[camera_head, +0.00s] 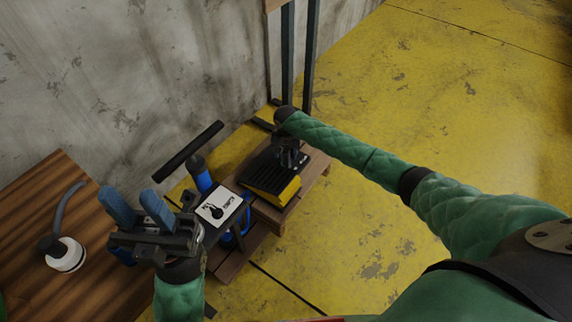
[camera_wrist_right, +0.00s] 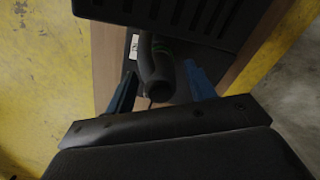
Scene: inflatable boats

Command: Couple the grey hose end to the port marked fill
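A dark grey hose end (camera_wrist_right: 158,88) with an open round mouth and a thin green mark shows in the right wrist view. It lies between the two blue fingers of my right gripper (camera_wrist_right: 162,85), with gaps visible at both sides. I cannot read which marking says fill.
A blue hand pump (camera_head: 200,178) with a long black handle stands behind the panel. A low wooden stand (camera_head: 313,178) carries the foot pump. On the wooden table (camera_head: 30,215) at left sits a white round piece (camera_head: 68,256) with a grey tube. The yellow floor at right is clear.

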